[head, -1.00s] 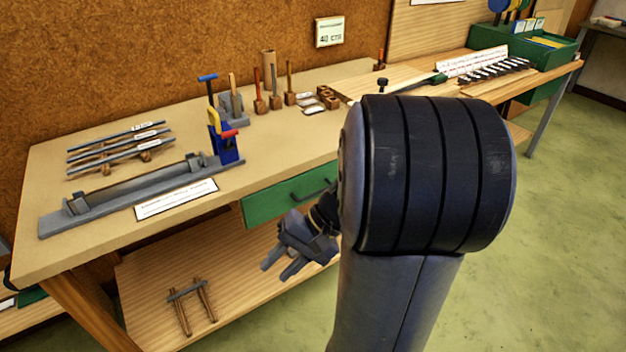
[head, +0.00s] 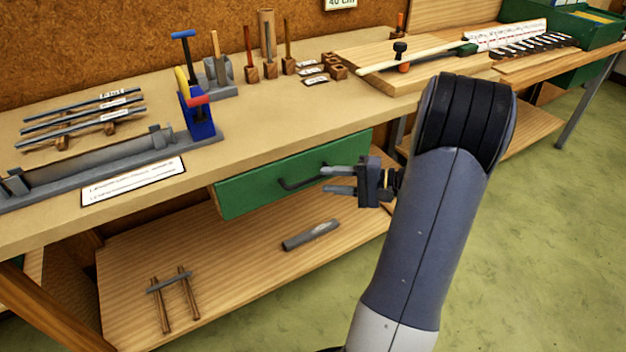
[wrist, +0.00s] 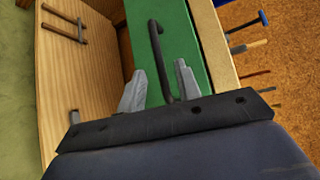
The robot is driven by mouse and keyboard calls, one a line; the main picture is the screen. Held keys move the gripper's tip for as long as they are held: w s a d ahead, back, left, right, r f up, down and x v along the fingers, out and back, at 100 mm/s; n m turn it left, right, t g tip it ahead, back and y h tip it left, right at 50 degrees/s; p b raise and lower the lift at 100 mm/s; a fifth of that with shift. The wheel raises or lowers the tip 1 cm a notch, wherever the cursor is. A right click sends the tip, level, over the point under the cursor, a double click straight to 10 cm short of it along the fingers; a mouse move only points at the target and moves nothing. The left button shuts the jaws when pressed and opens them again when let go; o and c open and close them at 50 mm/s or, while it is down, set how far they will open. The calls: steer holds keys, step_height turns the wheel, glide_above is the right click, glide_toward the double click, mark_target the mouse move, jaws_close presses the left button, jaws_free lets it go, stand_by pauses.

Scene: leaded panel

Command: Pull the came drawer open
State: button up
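The came drawer (head: 245,192) has a green front under the bench top, and it looks closed. Its dark bar handle (head: 290,184) runs across the front; it also shows in the wrist view (wrist: 156,45). My gripper (head: 332,180) is in front of the drawer's right part, at the handle's right end. In the wrist view my gripper (wrist: 160,84) has its two grey fingers apart, with the near part of the handle between or just beyond them. I cannot tell whether the fingers touch the handle.
The bench top (head: 240,145) overhangs the drawer. A blue vise-like tool (head: 198,115) stands above. The green floor (head: 510,260) is clear at the right.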

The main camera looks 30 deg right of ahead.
mark_target(312, 178)
steer(key=x, duration=0.5)
steer(key=shift+a, duration=0.15)
steer(key=shift+c, duration=0.5)
jaws_close()
